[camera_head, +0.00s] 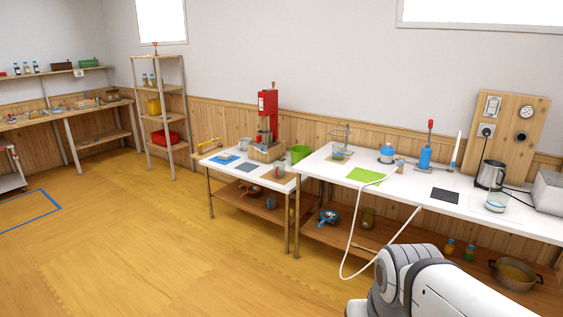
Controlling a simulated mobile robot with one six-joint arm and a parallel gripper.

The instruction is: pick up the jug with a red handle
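A small grey vessel with a reddish part (279,172) stands near the front right corner of the smaller white table; it may be the jug with a red handle, but it is too small to be sure. A pale, greyish vessel (244,143) stands further back on the same table, and its handle cannot be made out. A small blue vessel (270,203) is on the shelf below. My white arm shows at the bottom right, with a bulky joint in front of the long bench. My gripper is outside the picture.
The smaller table (222,171) also holds a red press (267,112) and a green container (299,153). The long bench (407,187) holds a kettle (491,174) and a blue bottle (425,156). A white hose (345,262) hangs off its front. The wooden floor (150,240) is clear.

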